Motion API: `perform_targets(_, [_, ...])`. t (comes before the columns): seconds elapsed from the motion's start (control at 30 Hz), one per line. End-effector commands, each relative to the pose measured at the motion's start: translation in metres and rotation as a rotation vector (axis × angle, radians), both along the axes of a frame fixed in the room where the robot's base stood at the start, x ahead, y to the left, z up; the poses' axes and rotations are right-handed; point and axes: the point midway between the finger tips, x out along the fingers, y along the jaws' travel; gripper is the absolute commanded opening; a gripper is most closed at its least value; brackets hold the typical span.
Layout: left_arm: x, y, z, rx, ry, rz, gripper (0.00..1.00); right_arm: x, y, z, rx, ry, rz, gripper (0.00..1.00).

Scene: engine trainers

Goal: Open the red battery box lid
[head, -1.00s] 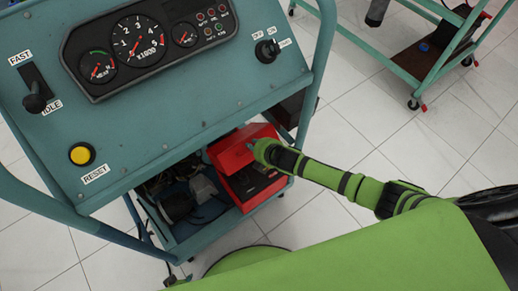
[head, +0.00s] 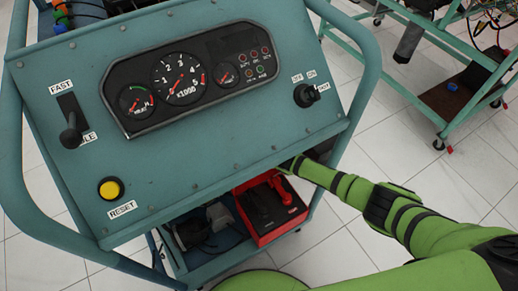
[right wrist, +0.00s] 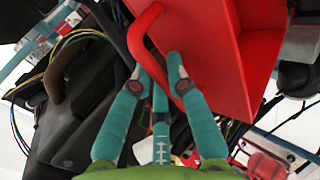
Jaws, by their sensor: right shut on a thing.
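The red battery box (head: 284,229) sits on the cart's lower shelf, under the console, in the head view. Its top is open and a dark battery (head: 262,207) shows inside. The red lid (right wrist: 205,45) fills the upper middle of the right wrist view, with its curved red handle (right wrist: 137,40) on the left side. My right gripper (right wrist: 164,72) is shut on the handle. In the head view the right gripper's tip and the lid are mostly hidden behind the console's lower edge. My left gripper is not in view.
The teal console (head: 200,140) with gauges, a lever and a yellow button overhangs the box. Its tubular frame (head: 352,85) stands beside my right arm. Hoses and dark parts lie left of the box. Another cart (head: 450,100) stands at the upper right.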

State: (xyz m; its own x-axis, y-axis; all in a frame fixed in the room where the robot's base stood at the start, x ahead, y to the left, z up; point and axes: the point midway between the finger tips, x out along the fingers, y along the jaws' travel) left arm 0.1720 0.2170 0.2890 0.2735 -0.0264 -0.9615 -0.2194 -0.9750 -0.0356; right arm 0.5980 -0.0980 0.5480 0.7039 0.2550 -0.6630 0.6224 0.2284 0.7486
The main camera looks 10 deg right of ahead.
Motion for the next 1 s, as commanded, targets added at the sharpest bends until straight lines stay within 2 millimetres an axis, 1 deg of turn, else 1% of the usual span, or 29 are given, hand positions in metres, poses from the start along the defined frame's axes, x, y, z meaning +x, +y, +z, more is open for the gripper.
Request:
perform_targets(0.03, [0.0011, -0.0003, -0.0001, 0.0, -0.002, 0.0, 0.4, -0.0015, -0.0005, -0.0029, -0.005, 0.005, 0.001, 0.0])
perform_targets(0.37, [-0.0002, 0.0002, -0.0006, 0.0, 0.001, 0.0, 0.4, -0.0025, -0.0007, -0.0041, -0.006, 0.007, 0.001, 0.0])
perform_targets(0.4, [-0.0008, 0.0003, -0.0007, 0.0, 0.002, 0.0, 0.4, -0.0027, -0.0008, -0.0043, -0.007, 0.007, 0.002, 0.25])
perform_targets(0.43, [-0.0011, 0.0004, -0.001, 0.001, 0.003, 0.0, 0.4, -0.0028, -0.0007, -0.0044, -0.007, 0.007, 0.002, 0.28])
perform_targets(0.87, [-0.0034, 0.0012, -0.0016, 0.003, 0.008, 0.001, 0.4, -0.003, -0.0004, -0.0044, -0.004, 0.008, 0.001, 0.28])
perform_targets(1.0, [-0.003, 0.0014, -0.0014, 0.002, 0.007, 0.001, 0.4, -0.0055, -0.0016, -0.0016, -0.004, 0.007, 0.001, 0.28])
